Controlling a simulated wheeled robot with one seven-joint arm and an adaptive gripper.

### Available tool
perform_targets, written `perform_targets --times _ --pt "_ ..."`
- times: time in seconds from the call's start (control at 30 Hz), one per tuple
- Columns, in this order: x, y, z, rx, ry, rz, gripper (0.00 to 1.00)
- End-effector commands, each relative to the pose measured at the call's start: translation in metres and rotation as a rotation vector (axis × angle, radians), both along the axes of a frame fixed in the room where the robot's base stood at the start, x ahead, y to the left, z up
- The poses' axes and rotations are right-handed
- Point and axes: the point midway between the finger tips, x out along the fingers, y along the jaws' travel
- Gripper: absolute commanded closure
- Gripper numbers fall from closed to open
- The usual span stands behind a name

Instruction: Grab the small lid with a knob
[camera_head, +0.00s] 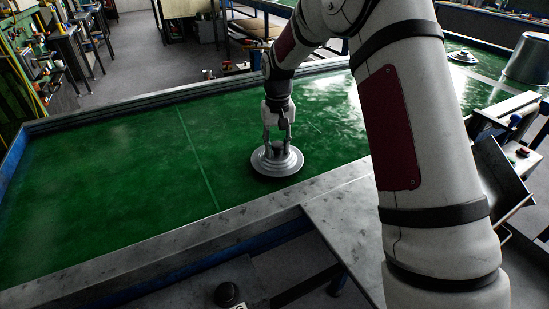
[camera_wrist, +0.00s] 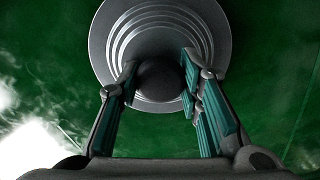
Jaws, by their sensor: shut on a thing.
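A round grey metal lid (camera_head: 277,163) with stepped rings is on or just above the green surface, below my gripper (camera_head: 278,143). I cannot tell whether it touches the surface. In the wrist view the lid (camera_wrist: 112,42) fills the top middle, with a dark round knob (camera_wrist: 158,80) at its centre. My gripper (camera_wrist: 159,76) has its teal-padded fingers on either side of the knob and is shut on it. The fingers partly hide the near part of the lid.
Another lid (camera_head: 462,57) lies farther back at the right, near a large metal pot (camera_head: 527,60). The green worktop (camera_head: 110,170) is clear to the left, bounded by a raised metal rim (camera_head: 170,246). Metal fixtures (camera_head: 503,165) stand at the right.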

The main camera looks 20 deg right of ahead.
Motion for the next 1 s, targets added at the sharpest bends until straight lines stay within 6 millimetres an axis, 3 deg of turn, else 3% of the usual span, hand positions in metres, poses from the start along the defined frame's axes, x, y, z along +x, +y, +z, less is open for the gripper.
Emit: perform_targets --times 0.57,1.0 --pt "0.000 0.000 0.032 0.000 -0.002 0.000 0.98" --pt "0.000 0.000 0.033 0.000 -0.001 0.000 0.98"
